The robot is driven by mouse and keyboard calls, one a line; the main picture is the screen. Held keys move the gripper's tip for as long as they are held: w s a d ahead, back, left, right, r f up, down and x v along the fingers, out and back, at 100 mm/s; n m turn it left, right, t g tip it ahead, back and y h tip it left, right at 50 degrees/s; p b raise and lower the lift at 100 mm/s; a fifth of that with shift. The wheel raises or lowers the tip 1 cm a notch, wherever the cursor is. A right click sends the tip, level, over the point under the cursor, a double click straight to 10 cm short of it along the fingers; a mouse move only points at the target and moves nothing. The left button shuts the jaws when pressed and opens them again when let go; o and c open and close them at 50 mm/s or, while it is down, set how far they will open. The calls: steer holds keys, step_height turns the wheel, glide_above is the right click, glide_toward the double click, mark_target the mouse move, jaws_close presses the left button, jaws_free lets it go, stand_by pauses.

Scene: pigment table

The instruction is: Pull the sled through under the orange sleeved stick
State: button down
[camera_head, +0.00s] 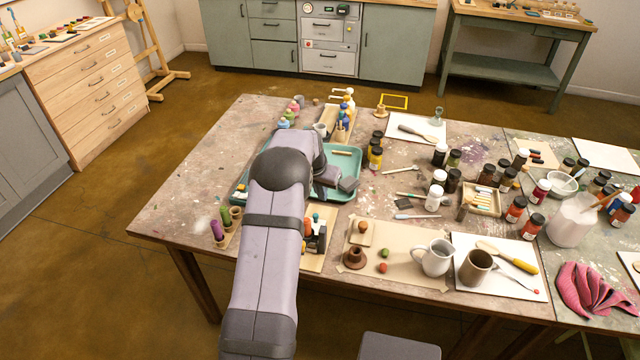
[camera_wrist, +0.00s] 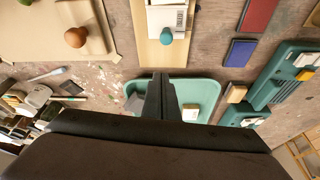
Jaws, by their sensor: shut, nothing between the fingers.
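A pale block with printed markings (camera_wrist: 166,18), perhaps the sled, lies on a light wooden board (camera_wrist: 147,50) at the top of the wrist view. A teal ball (camera_wrist: 166,37) sits at its end facing my gripper. In the head view the ball (camera_head: 315,217) shows just right of my arm, with dark parts and a small orange patch (camera_head: 308,231) beside it. My arm hides much of that board, and I cannot make out the whole orange sleeved stick. My gripper (camera_wrist: 161,78) is shut and empty, over the teal tray and apart from the ball.
The teal tray (camera_wrist: 205,92) lies below my gripper. A brown ball (camera_wrist: 75,38) on a small board stands to the left in the wrist view. A blue block (camera_wrist: 240,52) lies to the right. Jars, a white pitcher (camera_head: 434,257) and a brown mug (camera_head: 475,268) crowd the table's right.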

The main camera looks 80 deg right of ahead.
steer(key=shift+x, duration=1.2)
steer(key=shift+w+a+r+p, duration=0.1)
steer(key=shift+a+p, duration=0.65)
steer(key=shift+a, duration=0.35)
steer(key=shift+w+a+f+p, duration=0.1)
steer(key=shift+a+p, duration=0.1)
steer(key=shift+a, duration=0.25)
steer(key=shift+w+a+f+p, duration=0.1)
steer(key=shift+a+p, duration=0.1)
steer(key=shift+a, duration=0.25)
